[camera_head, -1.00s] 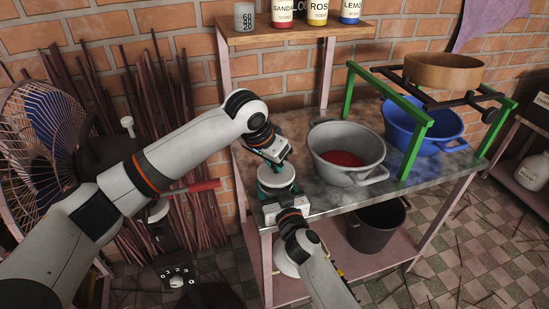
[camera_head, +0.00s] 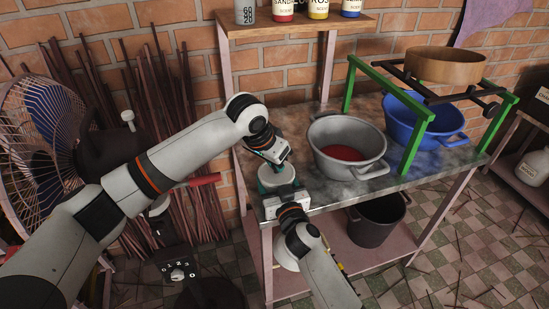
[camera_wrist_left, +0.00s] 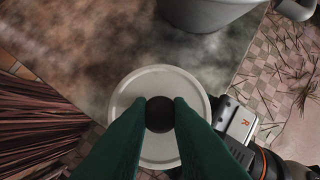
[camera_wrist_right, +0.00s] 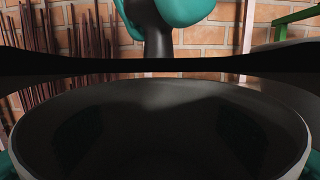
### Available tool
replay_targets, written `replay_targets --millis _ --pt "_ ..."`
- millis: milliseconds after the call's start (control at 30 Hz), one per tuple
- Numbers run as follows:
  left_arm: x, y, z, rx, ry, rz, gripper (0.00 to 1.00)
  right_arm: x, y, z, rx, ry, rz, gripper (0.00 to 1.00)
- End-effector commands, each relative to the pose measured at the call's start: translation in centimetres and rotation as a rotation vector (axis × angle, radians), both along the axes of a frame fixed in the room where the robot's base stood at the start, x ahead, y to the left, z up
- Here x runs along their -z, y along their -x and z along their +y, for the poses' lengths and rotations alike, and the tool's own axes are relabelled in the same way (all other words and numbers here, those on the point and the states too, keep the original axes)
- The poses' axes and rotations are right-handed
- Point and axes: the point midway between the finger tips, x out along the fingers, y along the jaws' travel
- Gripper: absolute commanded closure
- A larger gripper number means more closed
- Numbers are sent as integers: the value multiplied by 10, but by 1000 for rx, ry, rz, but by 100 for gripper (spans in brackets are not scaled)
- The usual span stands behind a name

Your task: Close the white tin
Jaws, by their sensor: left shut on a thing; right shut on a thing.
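The white tin's round lid (camera_head: 279,176) shows in the head view, with the tin's body mostly hidden beneath it. My left gripper (camera_head: 278,163) is shut on the lid's dark knob (camera_wrist_left: 160,114), seen from above in the left wrist view. My right gripper (camera_head: 271,193) is shut around the tin's body from the front. In the right wrist view the tin (camera_wrist_right: 165,168) is open at the top, its inside dark. The lid (camera_wrist_right: 120,67) appears there as a dark edge-on band above the mouth, with a gap between them.
A grey pot (camera_head: 325,134) with red contents stands right of the tin on the metal-topped table (camera_head: 345,195). A green frame (camera_head: 415,145) and a blue pot (camera_head: 440,135) are farther right. A dark bucket (camera_head: 375,222) sits on the lower shelf. Bundled sticks (camera_head: 85,90) lean at left.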

Motion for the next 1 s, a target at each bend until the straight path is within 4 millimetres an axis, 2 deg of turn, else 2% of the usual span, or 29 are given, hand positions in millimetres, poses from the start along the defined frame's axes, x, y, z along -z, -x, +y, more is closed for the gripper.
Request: replay_targets --millis 467,1000 --pt "0 0 0 0 1 -1 100 0 0 0 0 0 1 72" --pt "11 0 0 0 2 1 100 0 0 0 0 -1 1 72"
